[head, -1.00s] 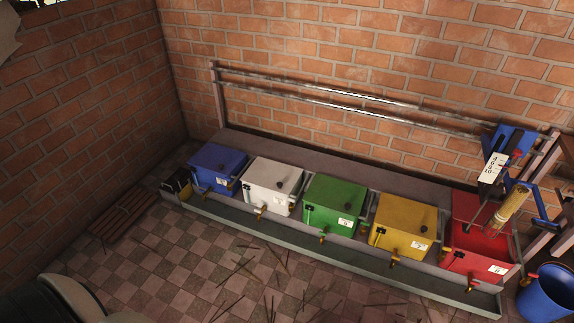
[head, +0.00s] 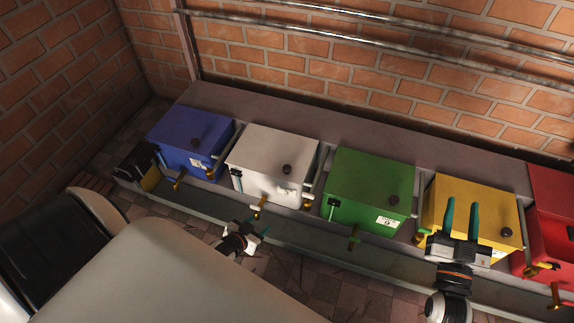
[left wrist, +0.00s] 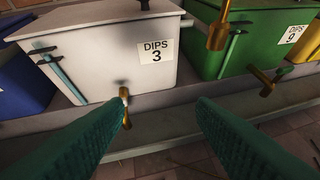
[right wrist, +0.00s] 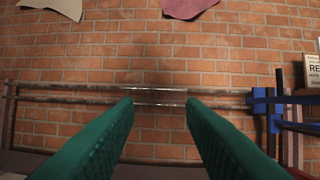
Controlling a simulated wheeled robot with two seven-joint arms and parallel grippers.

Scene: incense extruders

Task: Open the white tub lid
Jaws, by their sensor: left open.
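The white tub (head: 262,185) stands between the blue and green tubs, its flat lid (head: 270,148) down on it with a dark round knob (head: 286,169) on top. A brass tap (head: 260,207) sticks out at its front. In the left wrist view the tub (left wrist: 105,68) shows its "DIPS 3" label (left wrist: 156,50). My left gripper (head: 255,229) is open and empty, low in front of the white tub and apart from it. My right gripper (head: 461,210) is open and empty, in front of or over the yellow tub; its wrist view shows only wall between the fingers.
The blue tub (head: 188,140), green tub (head: 365,195), yellow tub (head: 500,205) and red tub (head: 555,215) share the row. A grey trough (head: 310,240) runs along the front. Metal rails (head: 400,50) cross the brick wall behind. Taps project from the tub fronts.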

